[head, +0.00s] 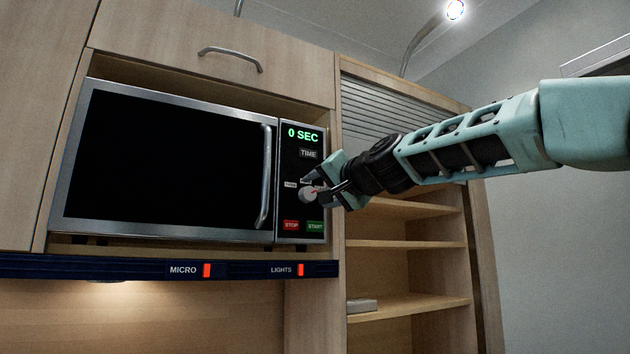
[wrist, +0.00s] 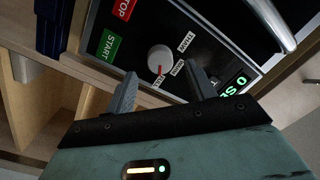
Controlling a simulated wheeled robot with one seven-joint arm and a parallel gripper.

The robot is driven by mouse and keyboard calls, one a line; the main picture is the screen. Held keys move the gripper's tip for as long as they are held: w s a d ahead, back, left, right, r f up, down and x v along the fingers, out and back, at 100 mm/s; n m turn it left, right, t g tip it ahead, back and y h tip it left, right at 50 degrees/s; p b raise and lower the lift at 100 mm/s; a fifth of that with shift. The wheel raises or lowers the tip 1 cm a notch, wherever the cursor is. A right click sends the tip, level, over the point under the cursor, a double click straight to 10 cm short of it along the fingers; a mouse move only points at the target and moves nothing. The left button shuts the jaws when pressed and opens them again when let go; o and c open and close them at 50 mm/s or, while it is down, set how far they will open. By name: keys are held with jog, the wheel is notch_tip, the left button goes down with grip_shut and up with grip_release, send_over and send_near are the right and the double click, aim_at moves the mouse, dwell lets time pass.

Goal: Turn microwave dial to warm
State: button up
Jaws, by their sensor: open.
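The microwave (head: 165,160) sits in a wooden cabinet with its door shut. Its round pale dial (head: 308,195) is on the control panel, between the TIME button and the STOP and START buttons. In the wrist view the dial (wrist: 160,58) has a red pointer turned toward my gripper, near a label partly hidden there. The labels THAW (wrist: 187,42) and what looks like WARM (wrist: 179,68) sit beside the dial. My gripper (wrist: 162,76) is open and empty, its fingers apart at the dial's near side. I cannot tell whether they touch it. The gripper (head: 322,188) partly covers the panel.
The door handle (head: 265,176) stands out just left of the panel. The display (head: 303,135) reads 0 SEC. Open shelves (head: 405,245) are at the right. A dark strip (head: 110,268) with MICRO and LIGHTS switches runs below the microwave.

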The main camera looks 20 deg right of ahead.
aim_at(310, 193)
jog(key=shift+p+x, duration=0.55)
jog(key=shift+x, duration=0.9)
jog(key=c, duration=1)
jog(key=shift+a+n, duration=0.1)
jog(key=shift+n, duration=0.3)
jog(key=n+b, duration=0.1)
jog(key=n, duration=0.4)
jog(key=n+b, duration=0.2)
jog(key=n, duration=0.3)
jog(key=shift+n+h, duration=0.3)
jog(key=shift+n, duration=0.1)
jog(key=shift+a+g, duration=0.1)
jog(key=shift+g, duration=0.2)
